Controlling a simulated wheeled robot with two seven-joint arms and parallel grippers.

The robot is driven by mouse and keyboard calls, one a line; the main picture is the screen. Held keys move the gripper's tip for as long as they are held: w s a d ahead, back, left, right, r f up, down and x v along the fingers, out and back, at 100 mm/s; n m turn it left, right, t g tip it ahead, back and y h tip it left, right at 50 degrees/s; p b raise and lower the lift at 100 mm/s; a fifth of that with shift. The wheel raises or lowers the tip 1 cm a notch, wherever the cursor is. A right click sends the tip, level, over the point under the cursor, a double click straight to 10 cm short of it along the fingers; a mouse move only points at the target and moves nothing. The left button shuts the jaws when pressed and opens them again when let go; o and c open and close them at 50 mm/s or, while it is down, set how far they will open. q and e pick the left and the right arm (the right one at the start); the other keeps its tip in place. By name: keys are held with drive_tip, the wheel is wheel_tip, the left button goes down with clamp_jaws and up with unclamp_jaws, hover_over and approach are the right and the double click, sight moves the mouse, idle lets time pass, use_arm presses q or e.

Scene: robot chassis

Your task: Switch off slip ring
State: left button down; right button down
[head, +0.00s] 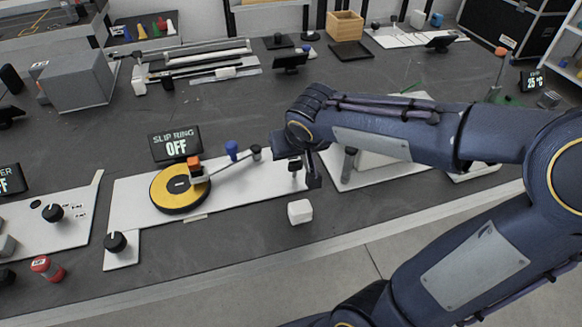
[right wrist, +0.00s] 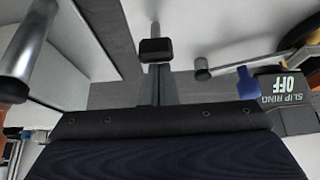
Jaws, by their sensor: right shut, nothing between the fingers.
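The slip ring unit has a yellow disc with a black hub (head: 175,190) on a white base plate (head: 255,193), left of centre in the head view. An orange block sits on the disc's edge, with a grey arm reaching right from it. The sign (head: 175,145) behind it reads "SLIP RING OFF"; it also shows in the right wrist view (right wrist: 285,90). My right gripper (head: 313,180) is shut and empty at the plate's right end. A small black-capped piece (head: 295,164) is close beside it; whether they touch is unclear. My left gripper is out of view.
A blue knob (head: 232,150) stands behind the plate and a black dial (head: 115,242) is at its front left. A white cube (head: 300,211) lies in front of my right gripper. Another white plate with a grey post (head: 348,163) stands to the right.

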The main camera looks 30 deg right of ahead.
drive_tip(key=shift+s+p, duration=0.15)
drive_tip(key=shift+p, duration=0.45)
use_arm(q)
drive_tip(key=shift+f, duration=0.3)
use_arm(e)
drive_tip(key=shift+r, duration=0.1)
drive_tip(key=shift+r+p, duration=0.55)
drive_tip(key=shift+r, duration=0.2)
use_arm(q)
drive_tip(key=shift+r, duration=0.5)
